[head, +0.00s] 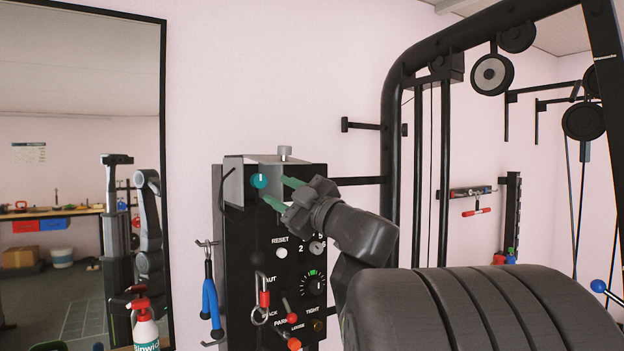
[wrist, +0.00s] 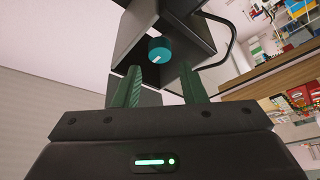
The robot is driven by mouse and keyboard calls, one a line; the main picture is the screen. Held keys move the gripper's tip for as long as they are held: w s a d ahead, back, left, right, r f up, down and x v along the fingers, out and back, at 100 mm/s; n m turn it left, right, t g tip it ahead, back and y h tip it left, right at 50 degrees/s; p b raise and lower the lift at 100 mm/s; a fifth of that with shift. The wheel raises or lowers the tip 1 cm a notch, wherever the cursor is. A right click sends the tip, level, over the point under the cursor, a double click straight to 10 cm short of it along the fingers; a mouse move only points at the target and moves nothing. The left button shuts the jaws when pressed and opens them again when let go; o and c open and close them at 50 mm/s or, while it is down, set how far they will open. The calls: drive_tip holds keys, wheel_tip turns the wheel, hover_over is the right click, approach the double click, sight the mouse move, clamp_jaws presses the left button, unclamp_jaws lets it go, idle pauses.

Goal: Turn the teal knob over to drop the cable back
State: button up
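The teal knob (head: 259,181) with a white pointer mark sits on the upper front of a black control box, under a grey metal hood (head: 246,166). In the wrist view the knob (wrist: 159,50) lies just beyond my fingertips, between the lines of the two fingers. My gripper (head: 283,192) reaches in from the right with its green fingers apart and empty. In the wrist view the gripper (wrist: 160,82) shows a clear gap between its fingers. A black cable (wrist: 230,48) loops beside the hood.
The black box (head: 265,228) carries a RESET button (head: 281,253), a dial (head: 313,285) and red-tipped levers (head: 293,343) below the knob. Blue-handled grips (head: 211,302) hang at its left. A mirror (head: 80,170) stands left.

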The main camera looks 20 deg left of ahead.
sight(261, 182)
drive_tip(key=p+x, duration=0.1)
drive_tip(key=x, duration=0.6)
drive_tip(key=shift+w+a+r, duration=0.1)
drive_tip(key=shift+w+a, duration=0.1)
drive_tip(key=shift+a, duration=0.15)
drive_tip(key=shift+c, duration=0.5)
drive_tip(key=c, duration=0.6)
